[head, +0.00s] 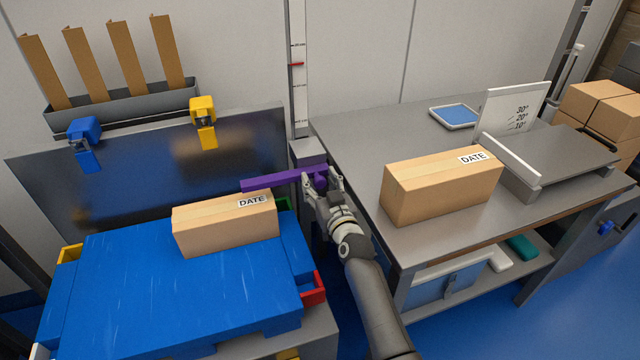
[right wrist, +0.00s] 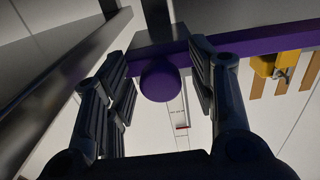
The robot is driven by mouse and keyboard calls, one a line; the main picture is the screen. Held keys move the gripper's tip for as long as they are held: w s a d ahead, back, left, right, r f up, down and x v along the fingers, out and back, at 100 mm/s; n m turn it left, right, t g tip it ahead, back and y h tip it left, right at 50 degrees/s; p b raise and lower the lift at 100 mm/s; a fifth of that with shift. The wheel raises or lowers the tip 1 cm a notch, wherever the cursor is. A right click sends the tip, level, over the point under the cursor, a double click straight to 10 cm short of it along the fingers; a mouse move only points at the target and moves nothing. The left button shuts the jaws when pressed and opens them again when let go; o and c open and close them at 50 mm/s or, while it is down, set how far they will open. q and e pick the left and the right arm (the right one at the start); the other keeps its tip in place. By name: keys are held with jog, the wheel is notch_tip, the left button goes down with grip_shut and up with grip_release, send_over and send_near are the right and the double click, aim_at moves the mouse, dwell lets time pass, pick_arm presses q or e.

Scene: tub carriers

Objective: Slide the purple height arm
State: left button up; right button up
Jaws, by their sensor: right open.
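The purple height arm (head: 284,178) sticks out to the left from the upright measuring post (head: 298,75), just above a cardboard box. It also shows in the right wrist view (right wrist: 258,40), with a round purple knob (right wrist: 160,81) below it. My right gripper (head: 322,182) is open at the arm's right end. In the right wrist view its fingers (right wrist: 160,90) stand on either side of the knob, with gaps visible. I cannot tell whether a finger touches the purple bar. My left gripper is not in view.
A box labelled DATE (head: 225,226) lies on the blue pallet (head: 170,290) under the purple arm. Another box (head: 442,186) stands on the grey table (head: 370,130) to the right, beside an angled stand (head: 560,160). Yellow (head: 203,110) and blue clips (head: 85,133) sit on the back panel.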

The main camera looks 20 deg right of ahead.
jog(key=shift+c, duration=0.2)
grip_shut()
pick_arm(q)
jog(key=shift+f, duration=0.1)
pick_arm(e)
jog(key=shift+f, duration=0.1)
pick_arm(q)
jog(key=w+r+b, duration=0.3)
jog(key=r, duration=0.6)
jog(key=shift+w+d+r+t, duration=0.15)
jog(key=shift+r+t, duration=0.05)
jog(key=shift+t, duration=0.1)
pick_arm(e)
jog(key=shift+f, duration=2.2)
jog(key=shift+o, duration=0.2)
grip_release()
